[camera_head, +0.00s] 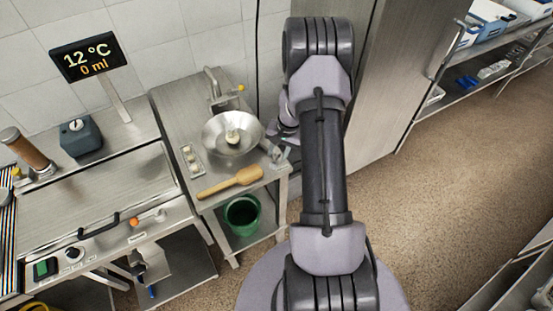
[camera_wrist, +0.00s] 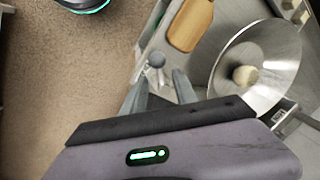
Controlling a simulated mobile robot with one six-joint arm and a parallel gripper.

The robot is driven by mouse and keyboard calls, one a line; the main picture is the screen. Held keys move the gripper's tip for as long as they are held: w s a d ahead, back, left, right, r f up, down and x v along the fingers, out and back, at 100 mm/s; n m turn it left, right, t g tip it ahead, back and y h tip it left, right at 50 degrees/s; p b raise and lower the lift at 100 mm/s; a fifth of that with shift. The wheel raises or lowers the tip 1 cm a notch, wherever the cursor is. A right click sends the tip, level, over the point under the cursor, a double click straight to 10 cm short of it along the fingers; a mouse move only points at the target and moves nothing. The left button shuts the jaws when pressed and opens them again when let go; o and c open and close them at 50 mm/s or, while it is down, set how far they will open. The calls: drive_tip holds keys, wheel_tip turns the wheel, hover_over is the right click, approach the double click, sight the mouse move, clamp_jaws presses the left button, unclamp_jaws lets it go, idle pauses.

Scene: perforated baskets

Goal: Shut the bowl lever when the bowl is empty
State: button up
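The shiny metal bowl (camera_head: 215,136) sits on the steel counter, below a tap (camera_head: 212,84); it also shows in the wrist view (camera_wrist: 272,48). A pale round piece (camera_wrist: 245,76) sits at its middle; I see no liquid around it. A grey round knob (camera_wrist: 156,60), seemingly the bowl lever's end, shows beside the bowl. My gripper (camera_wrist: 160,80) is open, its two fingers apart with the knob between or just beyond their tips. Whether they touch it I cannot tell.
A wooden paddle (camera_head: 230,183) lies on the counter's front part. A green bucket (camera_head: 242,214) stands on the shelf below. A tall steel cabinet (camera_head: 375,95) stands right of my arm. Open floor (camera_head: 445,170) lies further right.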

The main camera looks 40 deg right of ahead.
sight(276, 160)
drive_tip(key=shift+w+a+f, duration=0.1)
drive_tip(key=shift+w+f, duration=0.05)
drive_tip(key=shift+f, duration=0.65)
drive_tip(key=shift+w+a+f, duration=0.1)
drive_tip(key=shift+w+f, duration=0.05)
drive_tip(key=shift+f, duration=0.65)
clamp_jaws()
